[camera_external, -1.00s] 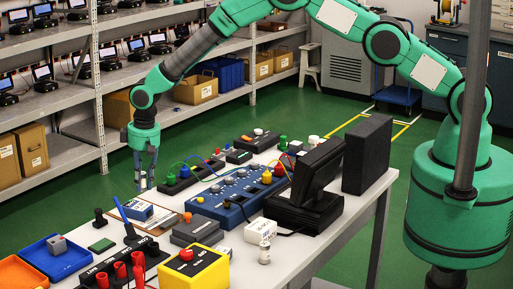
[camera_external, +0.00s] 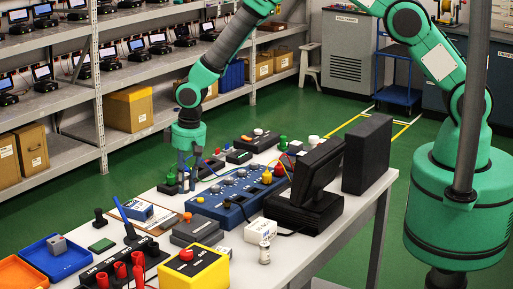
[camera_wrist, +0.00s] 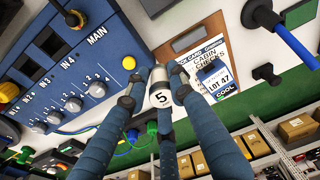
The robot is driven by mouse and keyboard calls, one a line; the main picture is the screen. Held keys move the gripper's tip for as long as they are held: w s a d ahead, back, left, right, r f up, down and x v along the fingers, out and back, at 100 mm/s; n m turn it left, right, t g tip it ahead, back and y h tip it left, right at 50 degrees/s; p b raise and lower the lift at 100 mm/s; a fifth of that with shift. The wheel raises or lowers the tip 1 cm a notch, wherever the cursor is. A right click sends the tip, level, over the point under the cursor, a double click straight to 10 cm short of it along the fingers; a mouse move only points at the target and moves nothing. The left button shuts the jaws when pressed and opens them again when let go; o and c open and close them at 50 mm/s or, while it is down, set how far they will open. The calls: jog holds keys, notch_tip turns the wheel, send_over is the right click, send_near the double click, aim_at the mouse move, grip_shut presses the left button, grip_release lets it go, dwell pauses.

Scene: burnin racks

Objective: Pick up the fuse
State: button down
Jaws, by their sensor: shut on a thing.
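In the external view, my gripper (camera_external: 188,180) points down over the far edge of the table, by the blue switch box (camera_external: 236,206). The held fuse is too small to make out there. A small pale cylinder (camera_external: 264,253) also stands near the table's front, beside a white box.
The table (camera_external: 310,242) is crowded. A dark monitor (camera_external: 308,190) and a black case stand at the right. A yellow box (camera_external: 194,270), a blue tray (camera_external: 56,266) and an orange tray (camera_external: 18,272) are at the front. A clipboard (camera_wrist: 181,44) shows in the wrist view.

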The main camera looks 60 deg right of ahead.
jog(key=shift+s+d+r, duration=0.1)
jog(key=shift+s+d, duration=0.15)
jog(key=shift+s, duration=0.4)
jog(key=shift+a+p, duration=0.1)
jog(key=shift+p, duration=0.2)
jog(key=shift+a+r+p, duration=0.15)
jog(key=shift+a+p, duration=0.25)
jog(key=shift+p, duration=0.25)
jog(key=shift+a+p, duration=0.75)
jog(key=shift+p, duration=0.35)
jog(key=shift+w, duration=0.15)
jog(key=p, duration=0.2)
send_over(137, 205)
jog(key=shift+w+f, duration=0.15)
jog(key=shift+f, duration=0.65)
